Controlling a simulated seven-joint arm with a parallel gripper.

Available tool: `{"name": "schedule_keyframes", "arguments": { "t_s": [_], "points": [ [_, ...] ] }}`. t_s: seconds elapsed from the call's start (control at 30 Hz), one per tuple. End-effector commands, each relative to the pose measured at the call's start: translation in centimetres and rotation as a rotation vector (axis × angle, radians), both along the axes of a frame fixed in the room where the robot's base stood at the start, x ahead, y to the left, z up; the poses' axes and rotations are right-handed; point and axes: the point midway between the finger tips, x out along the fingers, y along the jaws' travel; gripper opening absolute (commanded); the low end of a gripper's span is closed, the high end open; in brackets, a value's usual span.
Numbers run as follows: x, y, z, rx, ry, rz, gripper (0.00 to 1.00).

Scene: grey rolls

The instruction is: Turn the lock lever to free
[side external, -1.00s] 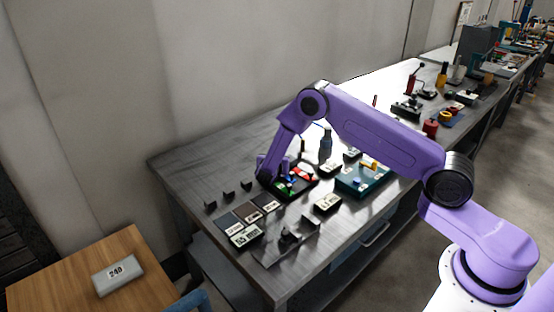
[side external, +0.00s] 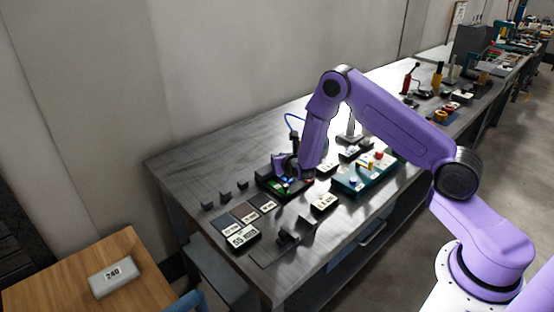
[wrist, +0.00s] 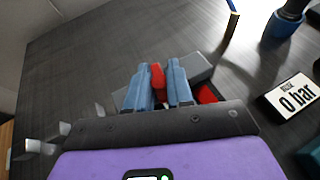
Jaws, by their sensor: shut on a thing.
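My gripper (wrist: 158,85) is shut on a red piece (wrist: 158,74), which I take to be the lock lever, with one blue finger on each side of it. The piece stands at a dark grey block, and a second red patch (wrist: 207,94) shows just right of the fingers. In the side external view my gripper (side external: 286,170) is low over a black unit (side external: 265,187) with green and white parts. The gripper and wrist hide most of the lever there, so its exact angle cannot be told.
A teal box (side external: 343,184) with coloured knobs stands right of the black unit. A "0 bar" plate (wrist: 290,96) lies to the right in the wrist view. Several labelled plates lie in front, including a white one (side external: 239,238). The bench's left rear is clear.

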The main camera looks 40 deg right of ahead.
Motion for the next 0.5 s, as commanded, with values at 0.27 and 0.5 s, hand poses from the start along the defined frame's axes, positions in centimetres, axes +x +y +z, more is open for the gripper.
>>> {"name": "schedule_keyframes", "arguments": {
  "t_s": [0.27, 0.5],
  "points": [
    [0.0, -0.75, 0.08, 0.0, -0.003, 0.135, 0.0],
    [0.07, -0.88, 0.11, -0.001, -0.005, 0.188, 0.0]
  ]
}}
